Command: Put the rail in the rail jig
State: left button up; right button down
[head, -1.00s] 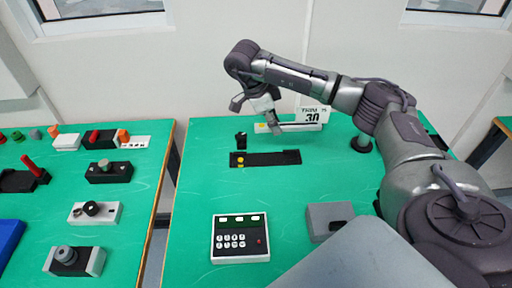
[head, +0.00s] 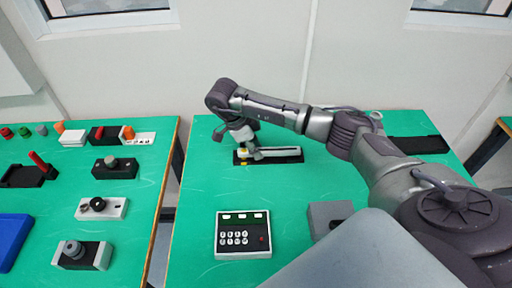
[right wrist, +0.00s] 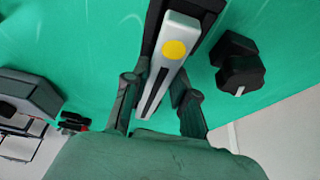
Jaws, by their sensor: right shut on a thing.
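The rail (head: 282,152) is a long pale grey bar with a dark groove and a yellow dot. It also shows in the right wrist view (right wrist: 177,30). My right gripper (head: 249,154) is shut on it near its left end; the fingers flank it in the wrist view (right wrist: 158,100). The rail jig (head: 294,161) is a long black holder on the green table. The rail lies lengthwise along it, directly over it. In the wrist view black jig edges (right wrist: 152,25) show beside the rail. I cannot tell whether the rail is fully seated. My left gripper is not in view.
A white keypad box (head: 243,254) and a grey box (head: 328,214) stand nearer on the table. A black tray (head: 420,146) lies at the right. A black knob-like part (right wrist: 238,65) is close beside the jig. The left table (head: 135,225) holds several parts.

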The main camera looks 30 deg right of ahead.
jog(key=shift+f, duration=0.1)
jog(key=shift+f+b, duration=0.5)
jog(key=c, duration=0.9)
grip_release()
jog(key=shift+r, duration=0.1)
jog(key=shift+r+p, duration=0.25)
jog(key=shift+p, duration=0.05)
jog(key=v, duration=1.2)
jog(key=shift+r, duration=0.3)
